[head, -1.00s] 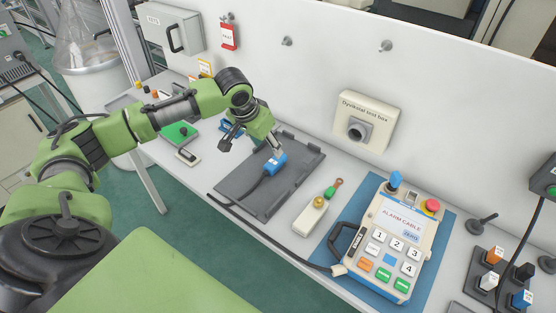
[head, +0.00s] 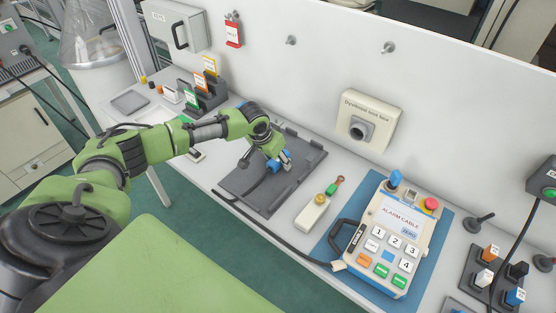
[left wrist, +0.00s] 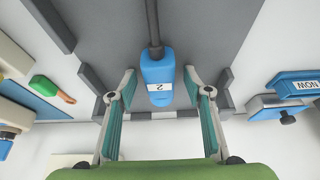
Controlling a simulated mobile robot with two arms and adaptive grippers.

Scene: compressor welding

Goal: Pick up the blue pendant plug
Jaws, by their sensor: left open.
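The blue pendant plug (head: 273,167) lies on the dark grey tray (head: 244,183), partly hidden by my left gripper in the head view. In the left wrist view the plug (left wrist: 157,68) has a white label marked 2, and its dark cable leads up out of view. My left gripper (head: 281,162) is open at the plug. In the left wrist view its fingers (left wrist: 160,92) stand one on each side of the plug's label end, with a visible gap on both sides. My right gripper is not in view.
Low raised walls edge the tray. To its right are a small cream box (head: 313,211) with a yellow knob, a green-handled item (head: 334,186) and the keypad pendant (head: 383,239) on a blue mat. A white wall (head: 310,85) stands behind. Card holders (head: 203,95) stand at the left.

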